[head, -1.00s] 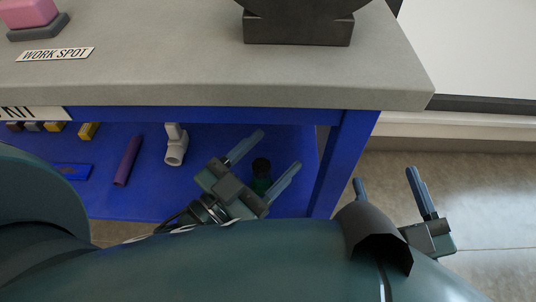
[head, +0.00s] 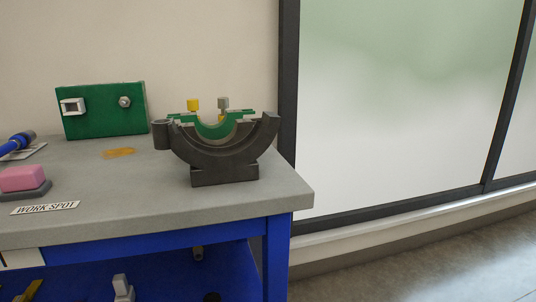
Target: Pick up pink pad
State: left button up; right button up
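The pink pad (head: 22,178) is a small block at the left edge of the head view. It sits on a dark grey base (head: 38,194) on the grey worktop (head: 120,188), just behind the "WORK SPOT" label (head: 45,208). Neither of my grippers shows in the head view now, so I cannot see their state or where they are relative to the pad.
A dark curved clamp (head: 224,160) with green inserts stands at the worktop's right end. A green box (head: 103,112) stands at the back, and a blue-handled tool (head: 17,143) lies at far left. A blue lower shelf holds small parts. Open floor lies right.

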aim_at(17, 183)
jog(key=k, duration=0.9)
